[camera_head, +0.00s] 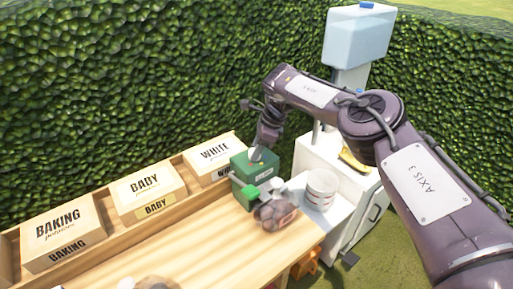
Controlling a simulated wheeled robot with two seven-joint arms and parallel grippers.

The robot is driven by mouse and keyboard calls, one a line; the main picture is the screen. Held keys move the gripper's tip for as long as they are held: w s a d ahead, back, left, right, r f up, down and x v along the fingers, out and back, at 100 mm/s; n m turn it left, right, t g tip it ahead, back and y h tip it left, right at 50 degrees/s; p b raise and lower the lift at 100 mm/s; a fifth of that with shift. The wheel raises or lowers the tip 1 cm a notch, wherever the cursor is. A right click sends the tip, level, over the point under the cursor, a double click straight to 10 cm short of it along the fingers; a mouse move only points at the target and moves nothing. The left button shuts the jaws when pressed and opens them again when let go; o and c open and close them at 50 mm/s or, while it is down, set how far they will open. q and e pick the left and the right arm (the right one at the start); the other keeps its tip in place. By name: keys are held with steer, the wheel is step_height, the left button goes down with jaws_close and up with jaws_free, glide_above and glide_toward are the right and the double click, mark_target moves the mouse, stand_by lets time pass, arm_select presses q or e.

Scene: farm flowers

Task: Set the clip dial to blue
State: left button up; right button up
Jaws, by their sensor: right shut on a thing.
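A green box-shaped clip machine (241,191) stands at the right end of the wooden table, with a light green part (251,192) at its front. My right gripper (257,153) reaches down from above to the top of this box, shut on what appears to be the clip dial. The gripper covers the dial, so its colour setting cannot be made out. A netted bag of potatoes (278,213) lies on the table just in front of the box. My left gripper is not in view.
Boxes labelled BAKING (62,226), BABY (149,187) and WHITE (215,152) line the table's back. The middle of the wooden table (220,245) is clear.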

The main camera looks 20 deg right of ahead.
mark_target(266, 157)
steer(key=shift+r+n, duration=0.1)
steer(key=shift+n, duration=0.2)
steer(key=o, duration=1)
steer(key=b+v, duration=0.1)
steer(key=v, duration=0.6)
steer(key=shift+d+r, duration=0.2)
steer(key=shift+r, duration=0.1)
